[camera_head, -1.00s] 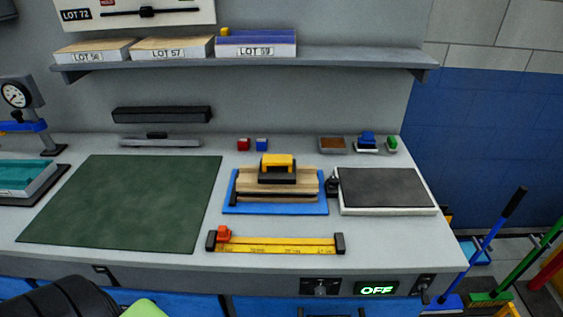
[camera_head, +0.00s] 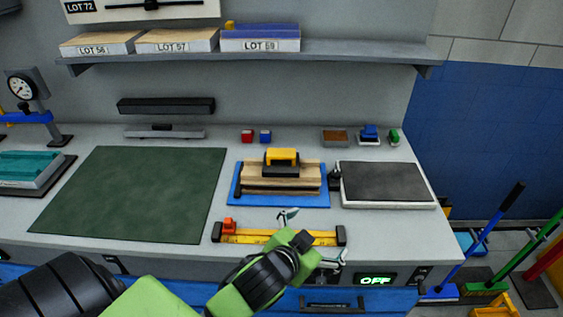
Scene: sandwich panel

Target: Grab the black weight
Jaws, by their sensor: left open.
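The black weight (camera_head: 281,172) has a yellow handle on top. It sits on the tan layered panel (camera_head: 257,186), which lies on a blue mat (camera_head: 290,201) at the middle of the bench. My left gripper (camera_head: 313,239) comes in from the lower left on a green and black arm. Its fingers are spread and empty, over the front of the bench by the yellow bar clamp (camera_head: 255,237). It is nearer to me than the weight and apart from it. My right gripper is not in view.
A dark grey slab on a white base (camera_head: 388,205) stands right of the blue mat. A green mat (camera_head: 130,195) lies clear at left. Small red (camera_head: 247,136) and blue (camera_head: 265,136) blocks sit behind the panel. A shelf (camera_head: 330,57) runs above.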

